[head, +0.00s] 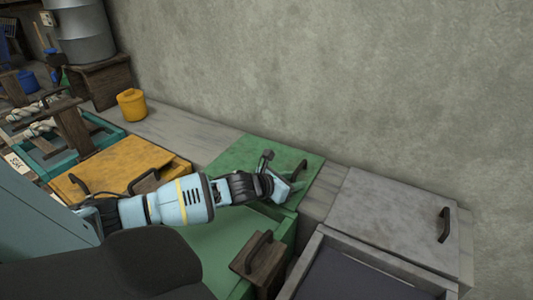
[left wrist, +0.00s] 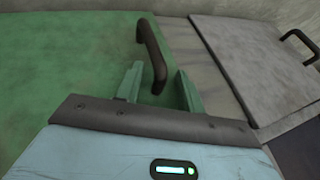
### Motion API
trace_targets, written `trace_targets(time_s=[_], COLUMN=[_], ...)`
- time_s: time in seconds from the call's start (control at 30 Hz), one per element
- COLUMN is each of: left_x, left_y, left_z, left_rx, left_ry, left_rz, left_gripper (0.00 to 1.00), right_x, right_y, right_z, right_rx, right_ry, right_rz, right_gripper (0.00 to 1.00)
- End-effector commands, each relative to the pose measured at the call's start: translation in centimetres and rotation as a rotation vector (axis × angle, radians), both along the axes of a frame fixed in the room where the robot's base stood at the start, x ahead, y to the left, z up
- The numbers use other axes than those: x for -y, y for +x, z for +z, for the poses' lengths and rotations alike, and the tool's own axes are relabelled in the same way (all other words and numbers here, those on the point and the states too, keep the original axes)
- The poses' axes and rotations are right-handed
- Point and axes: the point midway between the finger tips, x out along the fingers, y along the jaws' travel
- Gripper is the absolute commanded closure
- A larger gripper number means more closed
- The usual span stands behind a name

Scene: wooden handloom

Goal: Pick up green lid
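The green lid (head: 235,157) is a flat square panel lying on the bench by the wall, with a dark curved handle (head: 299,169) near its right edge. My left gripper (head: 284,178) is over the lid's right side, beside the handle. In the left wrist view, the green lid (left wrist: 65,55) fills the left side. There the left gripper's (left wrist: 158,88) two green fingers are spread apart, and the handle (left wrist: 151,55) shows between and beyond them. I cannot tell whether a finger touches it. My right gripper is not in view.
A grey lid (head: 390,215) with a dark handle lies to the right, behind an open grey bin (head: 350,250). A yellow lid (head: 125,160) lies to the left. A wooden block with a handle (head: 257,263) stands at the green bin's front right. A yellow pot (head: 131,106) stands farther back.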

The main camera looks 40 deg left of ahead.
Motion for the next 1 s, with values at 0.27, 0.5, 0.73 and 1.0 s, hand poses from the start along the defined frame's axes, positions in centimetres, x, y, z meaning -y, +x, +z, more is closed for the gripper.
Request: trace_targets(time_s=[0.27, 0.5, 0.73, 1.0], left_x=[-0.03, -0.03, -0.05, -0.04], left_y=[0.13, 0.11, 0.17, 0.08], left_z=[-0.02, -0.02, 0.15, 0.35], left_rx=[0.000, 0.000, 0.003, 0.004], left_ry=[0.000, 0.000, 0.003, 0.004], left_rz=[0.000, 0.001, 0.000, -0.001], left_gripper=[0.66, 0.97, 1.00, 1.00], right_x=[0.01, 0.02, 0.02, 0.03], right_y=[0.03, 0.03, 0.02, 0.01], right_z=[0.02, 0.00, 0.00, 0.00], right_rx=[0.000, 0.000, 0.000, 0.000], right_ry=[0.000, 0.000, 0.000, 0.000], right_rz=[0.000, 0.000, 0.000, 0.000], right_gripper=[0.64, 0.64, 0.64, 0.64])
